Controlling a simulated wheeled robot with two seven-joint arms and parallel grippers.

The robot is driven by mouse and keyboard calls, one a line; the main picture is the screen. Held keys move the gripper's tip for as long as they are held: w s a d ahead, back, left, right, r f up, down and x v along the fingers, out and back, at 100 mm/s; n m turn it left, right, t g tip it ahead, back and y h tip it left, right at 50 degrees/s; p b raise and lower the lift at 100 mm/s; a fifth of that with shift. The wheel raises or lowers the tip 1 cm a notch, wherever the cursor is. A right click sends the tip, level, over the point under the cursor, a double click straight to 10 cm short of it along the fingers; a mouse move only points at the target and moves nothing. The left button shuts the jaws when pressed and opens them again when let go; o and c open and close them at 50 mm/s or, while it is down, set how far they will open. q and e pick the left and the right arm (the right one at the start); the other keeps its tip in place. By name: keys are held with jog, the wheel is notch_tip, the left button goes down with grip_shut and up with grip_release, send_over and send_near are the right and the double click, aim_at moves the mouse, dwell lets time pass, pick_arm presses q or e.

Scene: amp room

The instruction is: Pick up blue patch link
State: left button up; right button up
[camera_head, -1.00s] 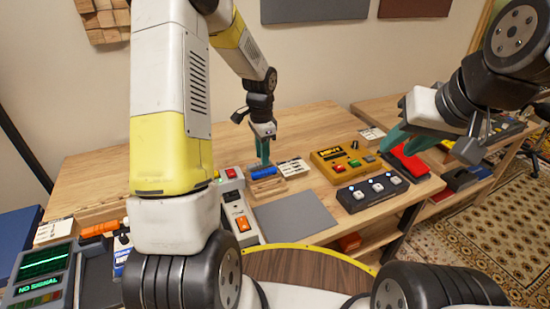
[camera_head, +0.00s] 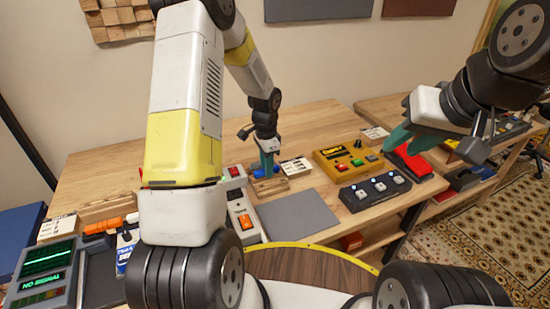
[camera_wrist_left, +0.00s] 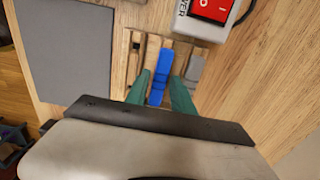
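The blue patch link (camera_wrist_left: 160,72) lies in a small wooden rack (camera_wrist_left: 203,49) in the left wrist view. In the head view it shows only partly (camera_head: 258,174), behind my left gripper (camera_head: 267,164). In the left wrist view the teal fingers of my left gripper (camera_wrist_left: 160,85) stand on either side of the blue link, with slim gaps beside it. My left gripper looks open around it. My right gripper (camera_head: 425,142) is at the right, above a red-topped box; its finger opening is not clear.
A black piece (camera_wrist_left: 134,58) and a grey piece (camera_wrist_left: 195,68) sit beside the link. A switch box (camera_head: 240,205) stands left of the rack, a grey mat (camera_head: 298,213) in front. A yellow box (camera_head: 345,160) and a black pedal unit (camera_head: 375,192) stand to the right.

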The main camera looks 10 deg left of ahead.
pick_arm(q)
jog(key=shift+f, duration=0.15)
jog(key=shift+c, duration=0.2)
grip_shut()
dwell(1.4)
